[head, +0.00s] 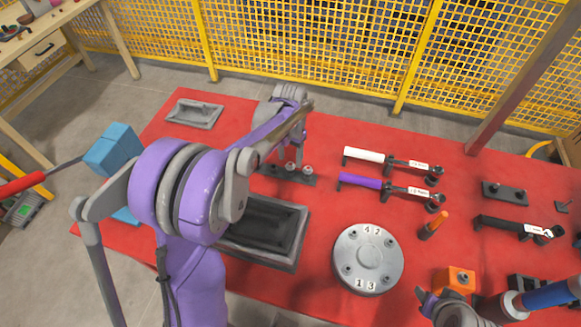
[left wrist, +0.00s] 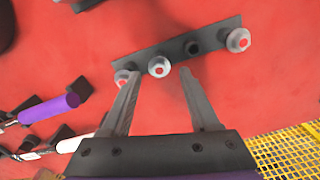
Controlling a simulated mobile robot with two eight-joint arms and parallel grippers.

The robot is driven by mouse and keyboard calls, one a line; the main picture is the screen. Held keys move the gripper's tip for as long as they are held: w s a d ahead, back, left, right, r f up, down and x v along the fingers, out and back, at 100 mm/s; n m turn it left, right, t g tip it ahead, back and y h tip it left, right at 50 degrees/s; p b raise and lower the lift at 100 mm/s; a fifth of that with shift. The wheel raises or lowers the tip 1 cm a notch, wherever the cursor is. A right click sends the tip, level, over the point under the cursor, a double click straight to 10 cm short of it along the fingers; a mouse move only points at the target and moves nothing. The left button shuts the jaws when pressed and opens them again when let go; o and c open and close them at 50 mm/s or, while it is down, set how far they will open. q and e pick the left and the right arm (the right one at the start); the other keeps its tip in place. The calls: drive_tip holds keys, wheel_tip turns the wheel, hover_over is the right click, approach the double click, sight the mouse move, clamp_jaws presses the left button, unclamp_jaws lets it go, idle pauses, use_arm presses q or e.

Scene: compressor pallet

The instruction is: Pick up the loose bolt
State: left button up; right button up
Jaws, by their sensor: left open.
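A dark bolt rack (head: 300,181) lies on the red surface and holds several grey bolts with red-marked heads. In the left wrist view the rack (left wrist: 215,35) shows a bolt (left wrist: 159,66) lined up between my fingertips, one (left wrist: 121,77) by the left finger and one (left wrist: 238,40) at the far end. A dark empty-looking spot (left wrist: 194,47) sits among them. Which bolt is loose I cannot tell. My left gripper (head: 291,153) is open above the rack; it also shows in the left wrist view (left wrist: 158,73). My right gripper (head: 428,297) is partly visible at the lower right; its jaws are unclear.
A round metal flange (head: 368,258) marked with numbers lies right of a dark grey tray (head: 303,222). White-handled (head: 364,155) and purple-handled (head: 360,181) tools lie to the right. An orange block (head: 456,279) is near my right gripper. Yellow mesh fencing (head: 310,40) stands behind.

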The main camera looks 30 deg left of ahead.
sight(290, 164)
use_arm(q)
wheel_tip(290, 164, down, 4)
drive_tip(key=shift+f, duration=0.15)
clamp_jaws()
idle(0.3)
